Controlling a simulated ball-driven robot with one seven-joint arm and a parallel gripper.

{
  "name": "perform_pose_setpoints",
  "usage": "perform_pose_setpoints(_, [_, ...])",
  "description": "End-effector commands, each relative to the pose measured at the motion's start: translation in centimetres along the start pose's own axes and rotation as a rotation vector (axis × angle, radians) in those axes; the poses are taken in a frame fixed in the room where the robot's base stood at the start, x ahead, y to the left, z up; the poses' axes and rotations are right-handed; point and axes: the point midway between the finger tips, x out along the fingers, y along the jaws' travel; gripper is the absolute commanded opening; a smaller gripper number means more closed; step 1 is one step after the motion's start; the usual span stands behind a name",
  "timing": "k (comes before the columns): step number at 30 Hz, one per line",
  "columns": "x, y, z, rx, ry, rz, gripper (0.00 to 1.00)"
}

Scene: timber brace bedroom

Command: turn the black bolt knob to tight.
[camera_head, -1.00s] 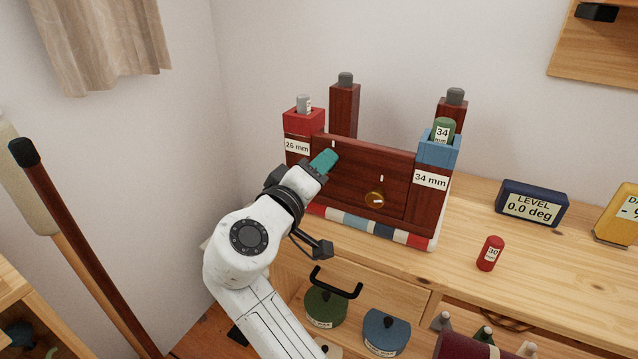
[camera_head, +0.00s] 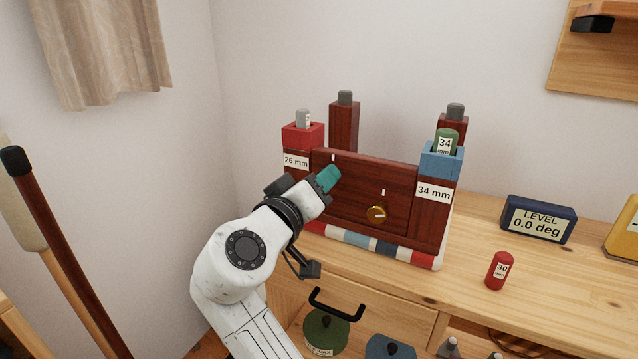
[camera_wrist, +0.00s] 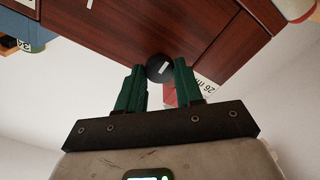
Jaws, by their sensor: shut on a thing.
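The dark red wooden panel (camera_head: 350,188) stands between two posts on the bench. The black bolt knob (camera_wrist: 159,68) shows in the wrist view between the green fingers of my gripper (camera_wrist: 159,80). A short white line is on the knob's face. The fingers are shut on its sides. In the head view my gripper (camera_head: 328,178) is at the panel's upper left and hides the knob. A white mark (camera_head: 333,158) shows on the panel just above the fingers.
The red block (camera_head: 302,135), labelled 26 mm, and blue block (camera_head: 441,160), labelled 34 mm, top the posts. A red 30 cylinder (camera_head: 499,270) and a level display (camera_head: 537,218) reading 0.0 deg stand at right. A black handle (camera_head: 335,306) is below.

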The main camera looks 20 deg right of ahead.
Motion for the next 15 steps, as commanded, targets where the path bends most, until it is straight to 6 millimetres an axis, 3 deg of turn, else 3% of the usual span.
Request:
perform_pose_setpoints(2, [-0.01, -0.21, 0.26, -0.003, -0.006, -0.003, 0.05])
perform_pose_setpoints(3, [-0.01, -0.21, 0.26, -0.003, -0.005, -0.003, 0.37])
perform_pose_setpoints(10, [-0.01, -0.12, 0.13, -0.002, -0.003, -0.002, 0.59])
perform_pose_setpoints(15, [0.00, -0.07, 0.08, -0.001, -0.001, -0.001, 0.61])
